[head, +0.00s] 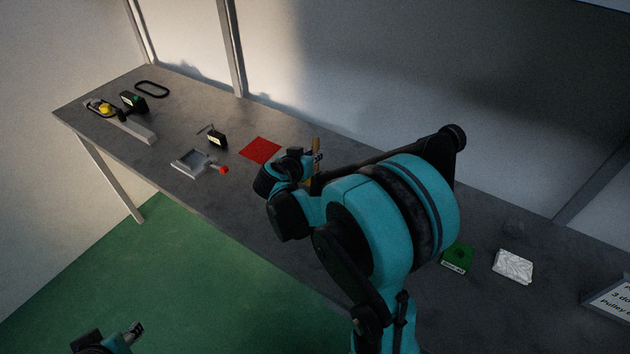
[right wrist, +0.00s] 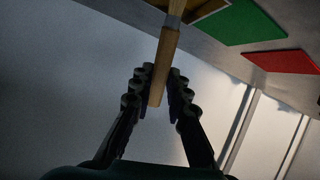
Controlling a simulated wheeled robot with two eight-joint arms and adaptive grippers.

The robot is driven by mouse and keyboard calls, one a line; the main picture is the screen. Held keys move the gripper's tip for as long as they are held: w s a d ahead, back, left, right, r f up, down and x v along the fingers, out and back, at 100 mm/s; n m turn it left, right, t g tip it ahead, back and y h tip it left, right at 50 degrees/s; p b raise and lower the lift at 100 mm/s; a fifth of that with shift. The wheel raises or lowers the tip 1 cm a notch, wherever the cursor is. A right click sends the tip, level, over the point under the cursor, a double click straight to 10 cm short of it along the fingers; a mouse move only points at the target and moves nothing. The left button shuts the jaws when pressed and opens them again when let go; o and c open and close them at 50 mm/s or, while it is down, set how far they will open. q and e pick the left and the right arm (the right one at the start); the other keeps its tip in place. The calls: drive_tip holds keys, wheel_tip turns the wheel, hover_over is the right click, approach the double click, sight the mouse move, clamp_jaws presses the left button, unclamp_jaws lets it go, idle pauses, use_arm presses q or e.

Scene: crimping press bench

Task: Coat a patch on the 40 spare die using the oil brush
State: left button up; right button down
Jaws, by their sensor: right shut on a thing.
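My right gripper (head: 312,160) is shut on the wooden handle of the oil brush (head: 317,146), held above the bench just right of the red mat. A green block with a white label (head: 457,258), likely the 40 spare die, sits on the bench right of my arm; the label is too small to read surely. My left gripper (head: 137,329) is low at bottom left, off the bench.
A red mat (head: 260,150) lies on the grey bench (head: 330,262); the right wrist view also shows a green mat (right wrist: 250,22). A grey fixture with a red knob (head: 192,163) stands left. A crumpled white cloth (head: 513,266) and a sign (head: 610,299) are right.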

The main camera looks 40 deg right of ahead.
idle(0.4)
drive_tip(key=shift+r+p, duration=2.35)
drive_tip(key=shift+r, duration=0.65)
drive_tip(key=shift+f, duration=0.1)
